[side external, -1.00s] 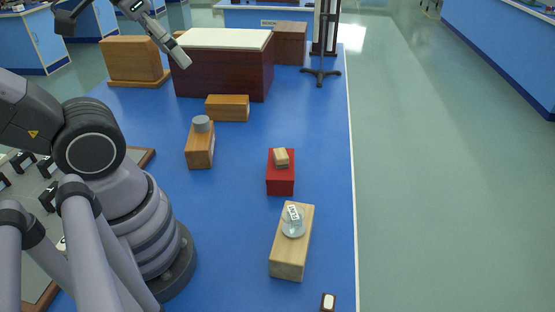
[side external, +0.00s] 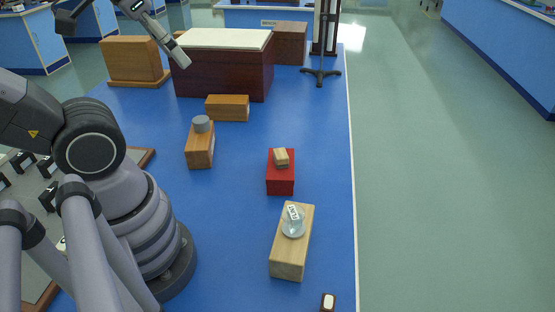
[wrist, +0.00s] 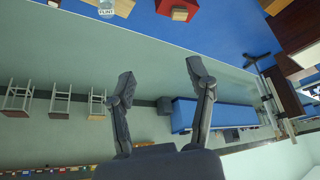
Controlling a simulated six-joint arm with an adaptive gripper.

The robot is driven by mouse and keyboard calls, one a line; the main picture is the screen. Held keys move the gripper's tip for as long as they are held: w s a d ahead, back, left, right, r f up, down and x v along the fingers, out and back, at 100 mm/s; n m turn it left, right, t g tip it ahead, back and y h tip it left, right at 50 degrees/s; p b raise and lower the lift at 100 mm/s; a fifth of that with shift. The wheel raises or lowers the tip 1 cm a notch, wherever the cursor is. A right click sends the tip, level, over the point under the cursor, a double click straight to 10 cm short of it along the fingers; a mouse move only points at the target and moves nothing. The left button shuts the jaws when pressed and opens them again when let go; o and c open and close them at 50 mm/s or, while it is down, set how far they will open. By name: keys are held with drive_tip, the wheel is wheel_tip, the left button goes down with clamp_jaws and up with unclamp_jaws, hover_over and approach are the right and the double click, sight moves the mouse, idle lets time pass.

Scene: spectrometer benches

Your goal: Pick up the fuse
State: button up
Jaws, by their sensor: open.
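No thing here is clearly recognisable as the fuse. A small beige block (side external: 281,157) lies on a red box (side external: 281,182), and a small dark piece with a white top (side external: 328,302) is cut by the bottom edge; I cannot tell whether either is the fuse. The red box (wrist: 183,4) also shows at the top of the wrist view. My gripper (wrist: 160,68) is open in the wrist view, with nothing between its fingers. It points across the aisle, apart from the benchtop objects.
A clear piece labelled FLINT (side external: 293,214) stands on a pale wood block (side external: 290,258). A grey cylinder (side external: 202,123) sits on another wood block (side external: 200,150). A dark cabinet (side external: 225,75) and a stand (side external: 321,75) are at the back. Blue bench (side external: 240,200) is clear between the blocks.

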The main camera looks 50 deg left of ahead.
drive_tip(key=w+d+f+n+g+h, duration=0.25)
drive_tip(key=w+d+g, duration=0.45)
drive_tip(key=w, duration=0.6)
drive_tip(key=w+d+f+n+g+h, duration=0.1)
drive_tip(key=w+d+f+g+h, duration=0.45)
drive_tip(key=f, duration=0.55)
drive_tip(key=n+g+h, duration=0.3)
drive_tip(key=n+g, duration=0.1)
drive_tip(key=g, duration=0.3)
approach(328, 302)
drive_tip(key=s+d, duration=0.2)
drive_tip(key=shift+s+d+n+h, duration=0.25)
drive_tip(key=shift+s+h, duration=0.05)
drive_tip(key=shift+s, duration=0.1)
drive_tip(key=shift+f+x, duration=0.15)
drive_tip(key=shift+x, duration=1.4)
drive_tip(key=shift+f+x, duration=0.15)
drive_tip(key=shift+x, duration=1.4)
drive_tip(key=shift+s+a, duration=0.1)
drive_tip(key=shift+a, duration=0.05)
